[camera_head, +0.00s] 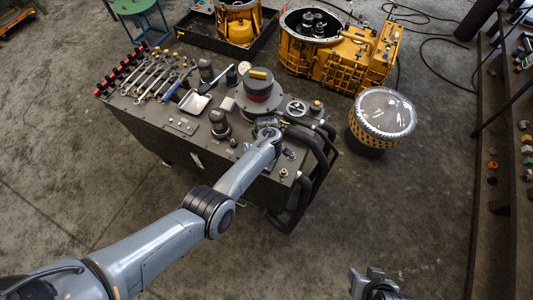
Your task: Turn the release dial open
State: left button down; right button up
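On top of the dark workbench (160,122) stands a round grey and red drum with a yellow bar on top (260,76). A small round dial with a pale face (297,108) sits to its right; I cannot tell for sure which is the release dial. My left arm reaches over the bench's front right part. My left gripper (284,143) is close to the bench top, in front of the pale dial. The wrist hides most of its fingers and any contact. My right gripper (371,283) is at the bottom edge, away from the bench, partly cut off.
Wrenches (155,78) and other hand tools lie on the bench's left part. Black tubular handles (318,165) stick out at its right end. A yellow transmission housing (340,58) stands behind, and a yellow drum with a clear top (384,114) to the right. The front floor is clear.

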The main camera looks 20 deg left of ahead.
dwell(0.3)
pick_arm(q)
jog(key=c, duration=1.1)
grip_release()
jog(key=shift+c, duration=0.2)
notch_tip(320, 180, up, 11)
jog(key=p, duration=0.3)
jog(key=shift+s+f, duration=0.1)
jog(key=shift+f, duration=0.1)
